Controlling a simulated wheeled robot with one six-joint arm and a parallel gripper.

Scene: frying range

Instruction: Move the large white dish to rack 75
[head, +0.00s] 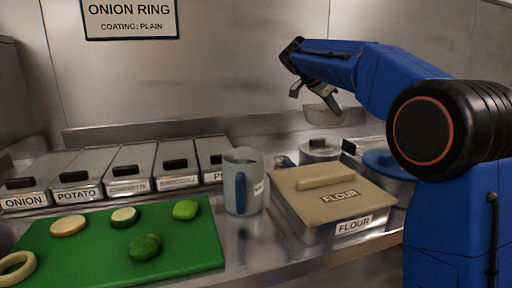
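My gripper (314,93) is raised over the back of the counter, at the upper right of the head view. Its two fingers look spread apart, with nothing seen between them. A pale grey bowl-shaped thing (322,115) shows just below the right finger. I cannot tell whether it touches the gripper or stands behind it, nor whether it is the large white dish. No other large white dish can be made out. No rack marked 75 is in view.
A box labelled FLOUR (315,185) and a grey jug (241,185) stand on the metal counter. A green board (90,252) holds vegetable pieces. Lidded, labelled bins (130,172) line the back left. A blue round lid (385,162) and a metal pot (319,152) stand behind the box.

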